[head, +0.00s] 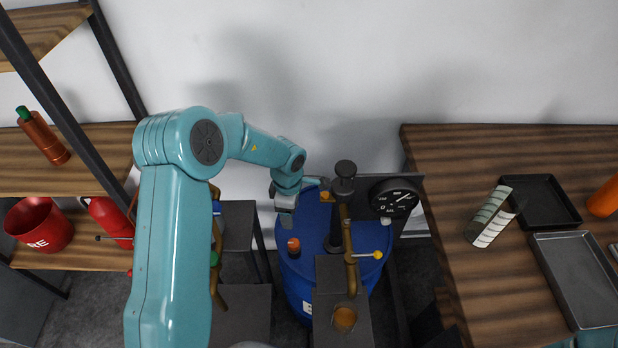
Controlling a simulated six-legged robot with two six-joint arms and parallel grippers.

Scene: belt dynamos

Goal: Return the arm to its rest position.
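My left arm (172,250) rises from the bottom left, bends at the top and reaches right. Its grey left gripper (286,208) points down above the left rim of a blue drum (299,270). No object shows in it, but its fingers are too small and foreshortened to tell whether they are open or shut. My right gripper is out of view; a bit of teal shows at the bottom right edge.
A black gauge (394,197) and a brass pipe with a yellow-tipped lever (377,254) stand right of the gripper. A wooden shelf (95,150) with red containers is left. A wooden table (440,165) with dark trays (545,203) and a striped cylinder (489,217) is right.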

